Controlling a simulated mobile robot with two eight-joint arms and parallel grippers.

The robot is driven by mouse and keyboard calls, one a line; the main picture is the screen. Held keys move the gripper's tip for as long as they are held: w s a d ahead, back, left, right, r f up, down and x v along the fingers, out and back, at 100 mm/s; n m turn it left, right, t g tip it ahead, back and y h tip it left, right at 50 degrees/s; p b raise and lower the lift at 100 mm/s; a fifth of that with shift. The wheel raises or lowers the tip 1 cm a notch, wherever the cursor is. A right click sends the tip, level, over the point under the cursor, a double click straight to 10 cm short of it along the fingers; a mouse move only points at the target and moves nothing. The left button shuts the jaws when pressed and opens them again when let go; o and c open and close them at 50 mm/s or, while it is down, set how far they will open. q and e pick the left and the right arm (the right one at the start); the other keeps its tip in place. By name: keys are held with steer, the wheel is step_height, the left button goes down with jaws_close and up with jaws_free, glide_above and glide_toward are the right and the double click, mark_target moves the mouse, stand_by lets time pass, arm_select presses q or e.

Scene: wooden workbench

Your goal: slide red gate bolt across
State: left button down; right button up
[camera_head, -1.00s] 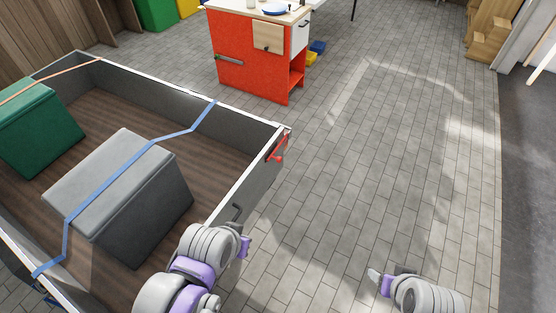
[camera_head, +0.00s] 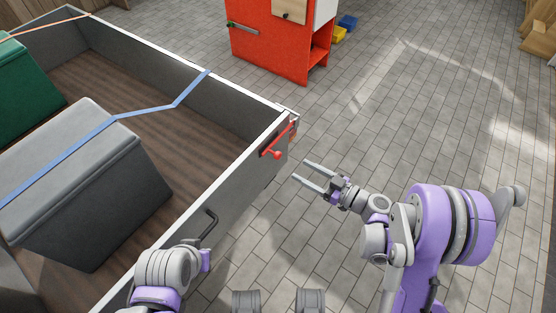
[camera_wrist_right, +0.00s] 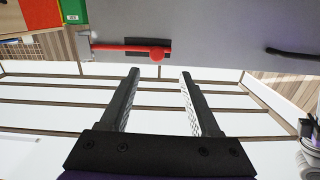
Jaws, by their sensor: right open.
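The red gate bolt (camera_head: 276,143) is mounted on the outer face of the grey trailer gate (camera_head: 232,190), near its far corner. In the right wrist view the red bolt (camera_wrist_right: 132,49) lies along the gate with a round red knob (camera_wrist_right: 157,53) at its right end. My right gripper (camera_head: 310,170) is open and empty, to the right of the bolt and apart from it, its fingers pointing toward the gate. In the right wrist view the knob is beyond the two open fingertips (camera_wrist_right: 160,75). My left arm is by the trailer's near side; its fingers are hidden.
The trailer holds a grey box (camera_head: 85,170) under a blue strap (camera_head: 125,115) and a green box (camera_head: 25,90). A dark handle (camera_head: 209,224) sticks out from the gate. A red play kitchen (camera_head: 270,40) stands behind. The paved floor (camera_head: 400,130) at right is clear.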

mark_target(278, 156)
steer(key=shift+t, duration=0.3)
steer(key=x, duration=1)
steer(key=shift+w+a+f+b, duration=0.15)
steer(key=shift+w+f+b, duration=0.15)
steer(key=shift+b, duration=0.1)
jaws_close()
stand_by(0.7)
